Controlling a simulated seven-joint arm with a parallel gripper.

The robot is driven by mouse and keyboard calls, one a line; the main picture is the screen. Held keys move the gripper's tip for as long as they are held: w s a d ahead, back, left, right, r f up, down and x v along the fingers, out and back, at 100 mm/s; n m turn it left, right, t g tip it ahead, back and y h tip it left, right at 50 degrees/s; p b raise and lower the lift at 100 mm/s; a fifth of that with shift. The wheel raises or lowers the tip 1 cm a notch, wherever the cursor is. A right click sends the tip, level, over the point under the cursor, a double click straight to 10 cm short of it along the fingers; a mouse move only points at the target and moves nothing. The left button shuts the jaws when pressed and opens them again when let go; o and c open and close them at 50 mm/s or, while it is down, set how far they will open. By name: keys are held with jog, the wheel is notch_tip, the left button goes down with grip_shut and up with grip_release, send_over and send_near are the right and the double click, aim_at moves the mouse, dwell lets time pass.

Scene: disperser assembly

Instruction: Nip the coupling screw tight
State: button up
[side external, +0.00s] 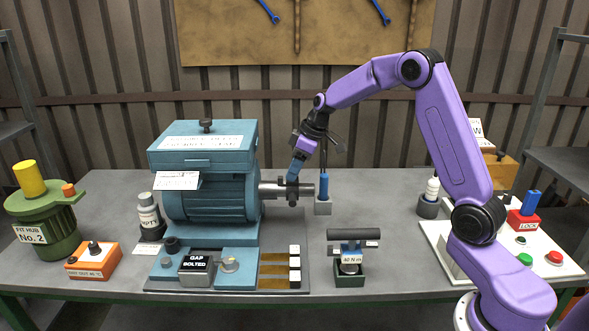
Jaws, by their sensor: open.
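The blue motor-like machine (212,195) stands left of centre on the bench, with a grey shaft (270,190) sticking out to the right. A dark coupling collar (292,191) sits around the shaft. The coupling screw itself is too small to make out. My gripper (295,174) is open, tilted down just above the collar. A short blue piece shows at its fingers; I cannot tell whether it is a finger or a tool part. Whether it touches the collar is unclear.
A blue-handled tool (323,186) stands in a grey holder right of the shaft. A T-handled tool (352,255) labelled in Nm sits in a dark green stand in front. A "GAP BOLTED" block (196,270) and a green "FIT HUB No.2" pot (45,225) are to the left.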

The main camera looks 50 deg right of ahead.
jog(key=shift+w+f, duration=0.1)
jog(key=shift+f, duration=0.2)
grip_shut()
